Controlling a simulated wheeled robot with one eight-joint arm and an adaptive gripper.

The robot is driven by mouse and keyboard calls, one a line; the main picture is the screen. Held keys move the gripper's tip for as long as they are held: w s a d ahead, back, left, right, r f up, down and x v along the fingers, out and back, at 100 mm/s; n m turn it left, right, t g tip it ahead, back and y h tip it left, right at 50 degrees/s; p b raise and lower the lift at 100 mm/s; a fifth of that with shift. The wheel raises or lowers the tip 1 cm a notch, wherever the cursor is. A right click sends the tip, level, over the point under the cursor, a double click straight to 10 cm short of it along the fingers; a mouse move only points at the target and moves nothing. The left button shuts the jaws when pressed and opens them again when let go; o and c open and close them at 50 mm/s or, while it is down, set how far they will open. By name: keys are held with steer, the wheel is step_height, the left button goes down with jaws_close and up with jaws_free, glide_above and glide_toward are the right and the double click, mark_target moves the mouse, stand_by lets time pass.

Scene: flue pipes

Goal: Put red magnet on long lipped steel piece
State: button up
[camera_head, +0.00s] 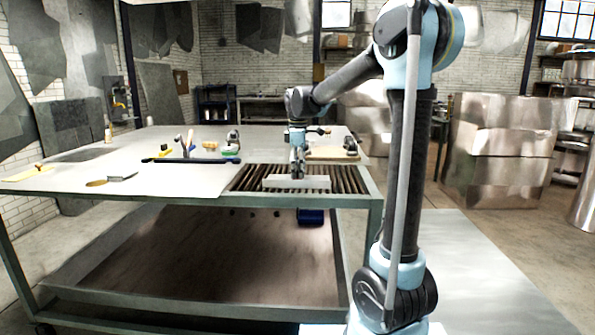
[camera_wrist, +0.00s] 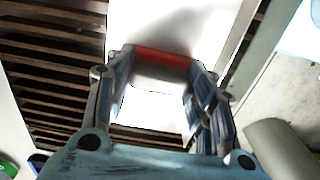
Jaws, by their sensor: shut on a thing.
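The long lipped steel piece (camera_head: 312,184) is a pale, shiny piece lying across the dark slats at the table's right front. In the wrist view the steel piece (camera_wrist: 180,22) is a bright surface running beneath my fingers. My gripper (camera_head: 298,172) points down over the piece. In the wrist view my gripper (camera_wrist: 160,70) is shut on the red magnet (camera_wrist: 165,55), whose red edge spans between the two fingers. The magnet is over the steel. I cannot tell whether it touches it. In the head view the fingers hide the magnet.
The slatted bed (camera_head: 245,180) lies around the steel piece. A long dark bar (camera_head: 190,160) and several small tools lie to the left on the pale tabletop (camera_head: 190,180). A tray (camera_head: 330,153) is behind my gripper. The tabletop's front left is largely clear.

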steer(key=o, duration=1.3)
step_height(320, 180, up, 12)
steer(key=s+d+f+m+t, duration=0.1)
steer(key=s+d+f+m, duration=0.35)
steer(key=s+d, duration=0.3)
steer(key=s+d+f+m, duration=0.4)
steer(key=s+d+f, duration=0.15)
steer(key=s, duration=0.25)
steer(key=s+d+f+m, duration=0.4)
steer(key=s+f, duration=0.4)
steer(key=f, duration=0.1)
steer(key=s+d+f+m+t, duration=0.1)
steer(key=s+d+f+m, duration=0.3)
steer(key=s+f, duration=0.4)
steer(key=shift+s+d+f+m, duration=0.2)
steer(key=shift+s+f+m, duration=0.25)
steer(key=shift+f, duration=0.45)
